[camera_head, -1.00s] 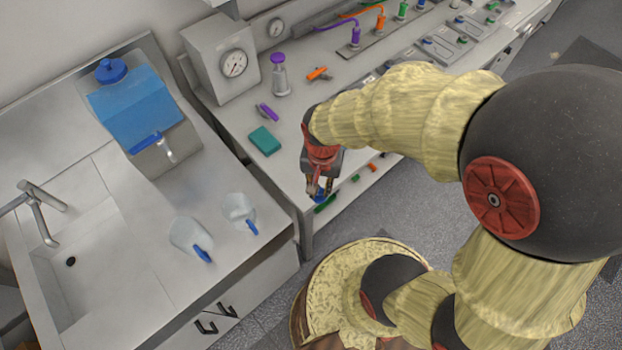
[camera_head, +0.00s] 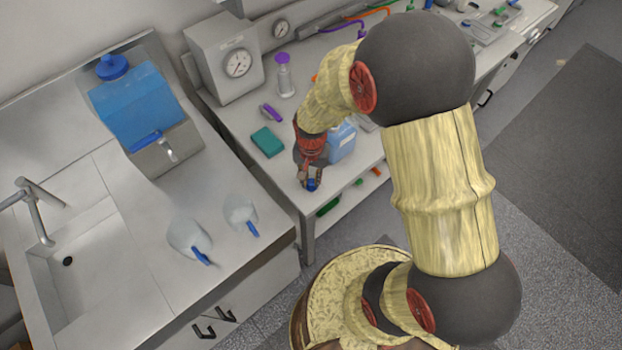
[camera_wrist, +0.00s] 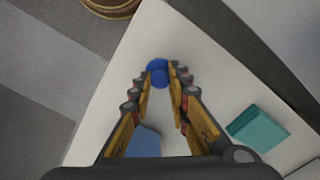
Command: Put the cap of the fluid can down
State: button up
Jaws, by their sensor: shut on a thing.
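The blue cap (camera_wrist: 157,67) is between the fingertips of my gripper (camera_wrist: 159,80) in the wrist view. In the head view my gripper (camera_head: 309,182) points down at the near left part of the white bench, with the blue cap (camera_head: 311,186) at its tips. I cannot tell whether the cap touches the bench top. The light blue fluid can (camera_head: 342,143) stands on the bench just right of and behind my gripper, partly hidden by my arm. A blue part of the can also shows between the fingers in the wrist view (camera_wrist: 145,143).
A teal box (camera_head: 267,141) lies on the bench left of my gripper, and a purple clip (camera_head: 269,113) and a purple-topped bottle (camera_head: 285,76) stand behind. The bench's front edge is close. A sink counter (camera_head: 120,225) with two clear scoops and a large blue container is at left.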

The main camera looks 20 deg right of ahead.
jog(key=shift+f, duration=0.15)
jog(key=o, duration=0.7)
jog(key=shift+o, duration=0.6)
notch_tip(320, 180, up, 12)
jog(key=p, duration=0.2)
notch_tip(320, 180, up, 13)
jog(key=n+t, duration=0.2)
jog(key=n, duration=0.1)
send_over(311, 181)
jog(key=s, duration=0.3)
jog(key=s+r+n+t, duration=0.3)
jog(key=s+r+n, duration=0.1)
jog(key=s+r, duration=0.6)
jog(key=shift+s+r+t, duration=0.25)
jog(key=shift+s+t, duration=0.05)
jog(key=shift+s, duration=0.15)
jog(key=shift+f, duration=0.1)
